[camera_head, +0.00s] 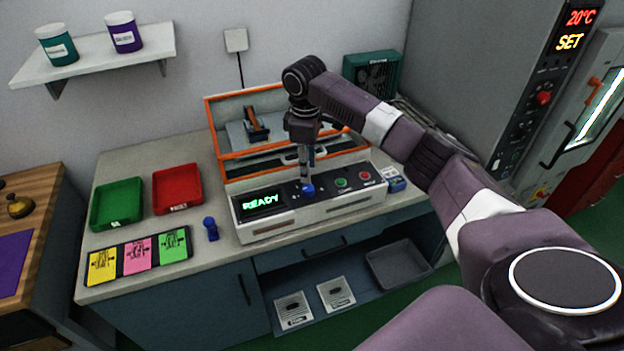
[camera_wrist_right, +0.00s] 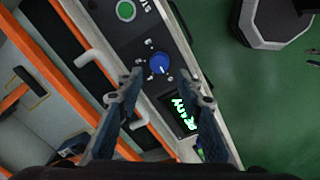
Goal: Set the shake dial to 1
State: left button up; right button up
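The blue dial (camera_head: 308,189) is on the sloped front panel of the white and orange machine (camera_head: 265,224), right of the READY display (camera_head: 262,202). In the right wrist view the dial (camera_wrist_right: 160,63) has a white pointer line toward the lower right; the marks around it are too small to read. My right gripper (camera_head: 306,175) points down just above the dial. In the right wrist view its fingers (camera_wrist_right: 162,84) are apart, with the dial visible beyond the gap; I cannot tell whether they touch it. My left gripper is not in view.
Green button (camera_head: 341,183) and red button (camera_head: 365,176) sit right of the dial. The orange-framed lid (camera_head: 226,118) stands open behind. Left on the counter are a green tray (camera_head: 117,205), a red tray (camera_head: 178,190), colored cards (camera_head: 138,255) and a blue peg (camera_head: 210,229).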

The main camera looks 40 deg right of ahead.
aim_at(309, 188)
jog(key=shift+d+f, duration=0.2)
notch_tip(309, 188, down, 6)
jog(key=shift+w+r+p, duration=0.1)
jog(key=shift+p, duration=0.7)
jog(key=shift+d+f, duration=0.1)
jog(key=shift+f, duration=0.6)
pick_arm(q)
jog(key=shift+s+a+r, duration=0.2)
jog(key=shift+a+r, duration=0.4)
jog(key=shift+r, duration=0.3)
pick_arm(e)
jog(key=c, duration=0.9)
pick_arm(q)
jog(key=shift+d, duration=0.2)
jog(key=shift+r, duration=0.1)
pick_arm(e)
jog(key=shift+r, duration=0.1)
